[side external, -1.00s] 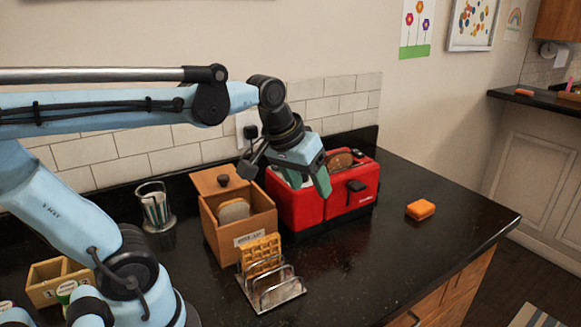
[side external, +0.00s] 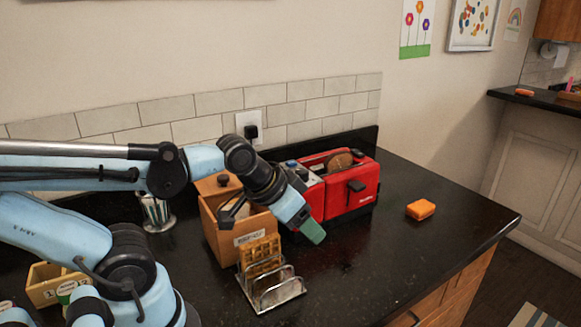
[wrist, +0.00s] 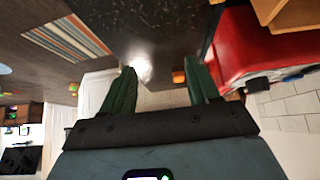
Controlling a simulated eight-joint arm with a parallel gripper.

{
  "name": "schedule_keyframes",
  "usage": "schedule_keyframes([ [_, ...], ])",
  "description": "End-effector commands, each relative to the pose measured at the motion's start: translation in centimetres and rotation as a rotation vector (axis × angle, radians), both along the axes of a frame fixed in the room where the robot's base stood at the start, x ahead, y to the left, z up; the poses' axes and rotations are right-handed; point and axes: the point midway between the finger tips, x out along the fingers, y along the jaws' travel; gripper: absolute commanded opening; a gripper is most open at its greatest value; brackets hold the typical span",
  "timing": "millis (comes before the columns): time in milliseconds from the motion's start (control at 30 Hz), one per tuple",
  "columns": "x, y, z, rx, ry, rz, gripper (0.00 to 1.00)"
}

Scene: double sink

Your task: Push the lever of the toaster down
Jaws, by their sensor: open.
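The red toaster (side external: 338,203) stands against the back wall, with brown bread (side external: 340,161) in its right slot. In the wrist view, the toaster (wrist: 243,45) is at the upper right, beside the right finger. My gripper (wrist: 160,88) has its two green fingers spread apart with nothing between them.
A wooden box (side external: 225,240) and a metal rack (side external: 276,290) holding a waffle (side external: 260,254) stand left of and below the gripper. An orange sponge (side external: 420,209) lies right of the toaster. The counter (side external: 365,260) in front of the toaster is clear.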

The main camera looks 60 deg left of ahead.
Motion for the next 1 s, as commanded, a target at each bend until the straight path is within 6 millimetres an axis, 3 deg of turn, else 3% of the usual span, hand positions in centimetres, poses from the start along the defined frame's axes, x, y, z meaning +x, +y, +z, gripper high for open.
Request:
schedule_keyframes([
  [333,0.0,0.0,0.0,-0.001,0.0,0.001,0.6],
  [533,0.5,0.2,0.6,0.007,0.013,-0.007,0.3],
  [733,2.8,0.8,3.1,0.045,0.073,-0.053,0.0],
  [1000,7.1,2.2,6.5,0.099,0.184,-0.148,0.0],
])
